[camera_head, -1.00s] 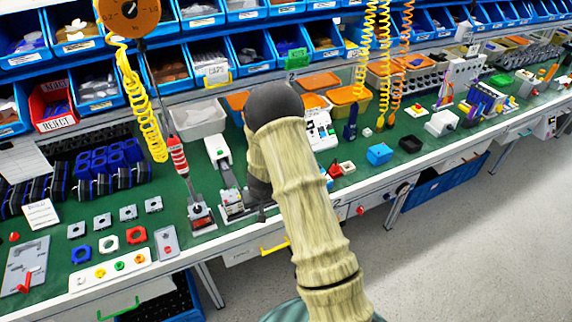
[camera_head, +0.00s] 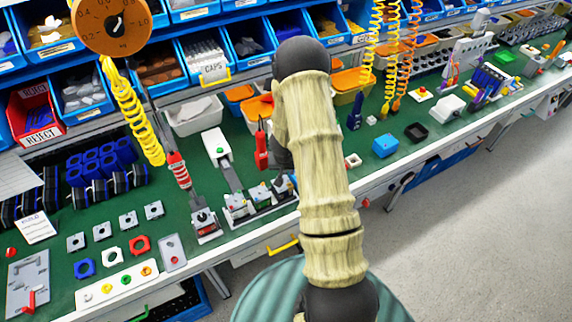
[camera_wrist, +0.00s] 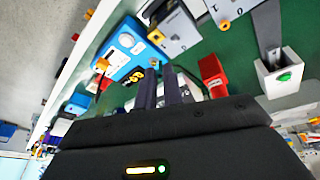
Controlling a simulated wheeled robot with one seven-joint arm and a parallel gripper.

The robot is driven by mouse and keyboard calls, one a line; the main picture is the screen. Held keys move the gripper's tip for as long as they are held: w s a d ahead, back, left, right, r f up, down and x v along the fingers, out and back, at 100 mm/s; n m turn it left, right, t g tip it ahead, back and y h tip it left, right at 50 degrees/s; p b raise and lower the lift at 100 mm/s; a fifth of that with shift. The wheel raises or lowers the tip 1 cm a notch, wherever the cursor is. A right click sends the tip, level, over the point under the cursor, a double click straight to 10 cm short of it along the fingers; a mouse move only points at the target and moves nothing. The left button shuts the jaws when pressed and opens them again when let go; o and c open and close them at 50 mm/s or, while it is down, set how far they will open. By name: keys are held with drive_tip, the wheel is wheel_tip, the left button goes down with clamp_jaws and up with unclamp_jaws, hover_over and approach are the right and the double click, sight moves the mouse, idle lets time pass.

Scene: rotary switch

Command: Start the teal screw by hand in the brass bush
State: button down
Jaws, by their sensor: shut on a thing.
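My gripper (camera_wrist: 158,92) shows in the wrist view as two dark fingers close together. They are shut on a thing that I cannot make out. In the head view my own arm hides the gripper. I cannot pick out the teal screw in any view. In the wrist view, a small gold-orange round part (camera_wrist: 156,36) sits on the face of a grey block (camera_wrist: 172,28), and another (camera_wrist: 225,24) sits on a block to its right. I cannot tell whether either is the brass bush. The fingertips point toward the blue box and grey blocks.
A blue box (camera_wrist: 122,48) with a white disc, a red block (camera_wrist: 213,74) and a white fixture with a green button (camera_wrist: 283,76) stand around the fingers. In the head view, a red-handled tool (camera_head: 262,148) and a hanging red driver (camera_head: 178,170) are left of my arm. Blue bins line the back.

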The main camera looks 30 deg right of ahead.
drive_tip(key=shift+s+d, duration=0.25)
drive_tip(key=shift+s, duration=0.25)
drive_tip(key=f+b, duration=0.4)
drive_tip(key=b, duration=0.1)
drive_tip(key=shift+w+a+f, duration=0.1)
drive_tip(key=shift+w, duration=0.1)
drive_tip(key=shift+b, duration=0.6)
drive_tip(key=shift+s+a, duration=0.1)
drive_tip(key=shift+a, duration=0.05)
idle(0.5)
idle(0.5)
drive_tip(key=shift+s, duration=0.1)
drive_tip(key=shift+w+p, duration=0.2)
drive_tip(key=shift+p, duration=0.3)
idle(0.6)
drive_tip(key=shift+s, duration=0.15)
idle(0.4)
